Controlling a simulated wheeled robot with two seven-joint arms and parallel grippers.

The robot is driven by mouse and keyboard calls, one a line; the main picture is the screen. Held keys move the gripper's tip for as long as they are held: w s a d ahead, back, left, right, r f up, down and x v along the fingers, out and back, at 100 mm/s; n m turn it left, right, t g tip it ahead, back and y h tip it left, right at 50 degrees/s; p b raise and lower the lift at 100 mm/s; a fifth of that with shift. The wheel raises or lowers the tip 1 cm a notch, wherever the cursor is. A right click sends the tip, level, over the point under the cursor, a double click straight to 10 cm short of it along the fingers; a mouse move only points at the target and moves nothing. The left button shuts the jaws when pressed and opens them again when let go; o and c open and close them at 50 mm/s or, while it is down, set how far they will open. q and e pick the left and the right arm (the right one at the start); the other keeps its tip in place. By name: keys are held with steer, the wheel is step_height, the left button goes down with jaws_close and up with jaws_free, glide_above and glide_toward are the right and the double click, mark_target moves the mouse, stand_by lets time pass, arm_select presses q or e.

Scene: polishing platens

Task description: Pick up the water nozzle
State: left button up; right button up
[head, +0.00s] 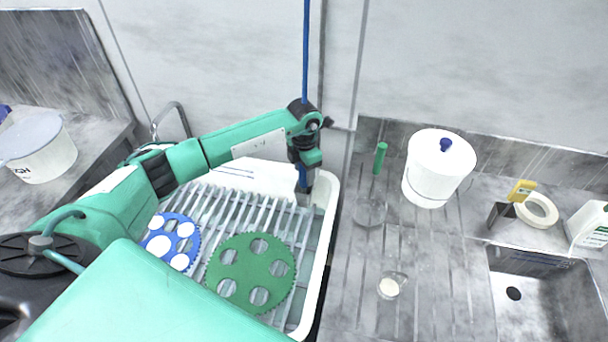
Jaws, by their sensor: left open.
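A blue hose (306,45) hangs straight down from the top of the head view and passes behind my left wrist. A short blue piece (302,176) shows below the wrist, between the parts of my left gripper (304,190); it looks like the lower end of the hose or the water nozzle. The nozzle itself is mostly hidden by the wrist and gripper. My left gripper is open and points down over the right back part of the white basin (326,215). I cannot tell whether its fingers touch the nozzle. My right gripper is not in view.
A slatted rack in the basin carries a blue disc (183,232) and a green disc (232,272). A white pot (45,155) stands left.

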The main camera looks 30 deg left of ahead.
arm_select(q)
steer(key=shift+c, duration=0.4)
steer(key=c, duration=1)
steer(key=shift+r, duration=0.2)
step_height(320, 180, up, 32)
steer(key=p, duration=0.2)
steer(key=shift+f, duration=0.15)
